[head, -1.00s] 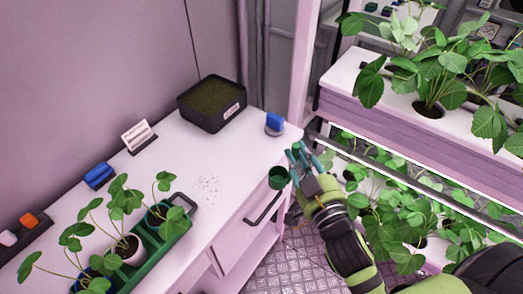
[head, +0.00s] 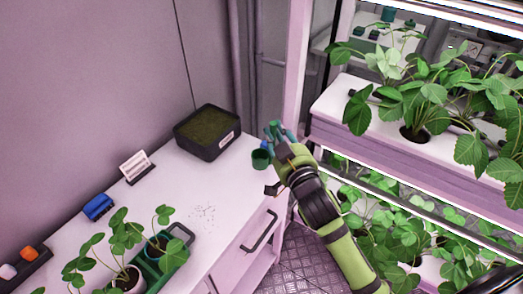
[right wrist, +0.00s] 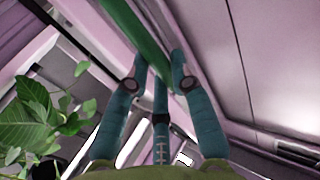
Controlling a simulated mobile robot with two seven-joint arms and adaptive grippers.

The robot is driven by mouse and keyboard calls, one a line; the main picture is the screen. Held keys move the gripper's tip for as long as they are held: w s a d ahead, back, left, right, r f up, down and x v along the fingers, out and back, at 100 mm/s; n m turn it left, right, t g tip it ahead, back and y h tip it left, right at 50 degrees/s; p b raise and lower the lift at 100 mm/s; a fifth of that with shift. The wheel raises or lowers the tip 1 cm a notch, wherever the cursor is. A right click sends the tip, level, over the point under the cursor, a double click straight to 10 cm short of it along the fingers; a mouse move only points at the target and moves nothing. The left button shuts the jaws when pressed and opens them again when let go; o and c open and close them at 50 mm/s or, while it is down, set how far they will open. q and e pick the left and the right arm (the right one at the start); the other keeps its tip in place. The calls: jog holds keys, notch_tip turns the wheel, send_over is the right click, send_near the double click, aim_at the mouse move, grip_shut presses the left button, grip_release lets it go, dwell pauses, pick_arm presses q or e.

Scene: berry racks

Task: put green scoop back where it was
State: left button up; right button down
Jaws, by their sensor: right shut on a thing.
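The green scoop (head: 260,159) has its cup over the far right corner of the white bench, in the head view. My right gripper (head: 280,134) is shut on its handle. In the right wrist view the green handle (right wrist: 140,35) runs between the teal fingers (right wrist: 162,75). The small blue stand at that bench corner is mostly hidden behind the scoop and gripper. I cannot tell whether the scoop touches the stand or the bench. My left gripper is not in view.
A dark soil tray (head: 235,144) stands just left of the scoop. A white card (head: 134,166), a blue object (head: 98,206) and a green planter carrier (head: 178,259) are further along the bench. The plant rack (head: 330,128) stands close on the right.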

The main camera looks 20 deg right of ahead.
aim_at(263, 159)
jog(key=a+f, duration=0.1)
jog(key=w+a+f, duration=0.1)
jog(key=a, duration=0.1)
jog(key=shift+w, duration=0.15)
jog(key=shift+f, duration=2.1)
jog(key=c, duration=1.5)
grip_release()
jog(key=shift+f, duration=0.15)
jog(key=o, duration=0.4)
jog(key=shift+r, duration=0.2)
jog(key=shift+s+r+b, duration=0.15)
jog(key=shift+s+b, duration=1.15)
jog(key=shift+s, duration=4.75)
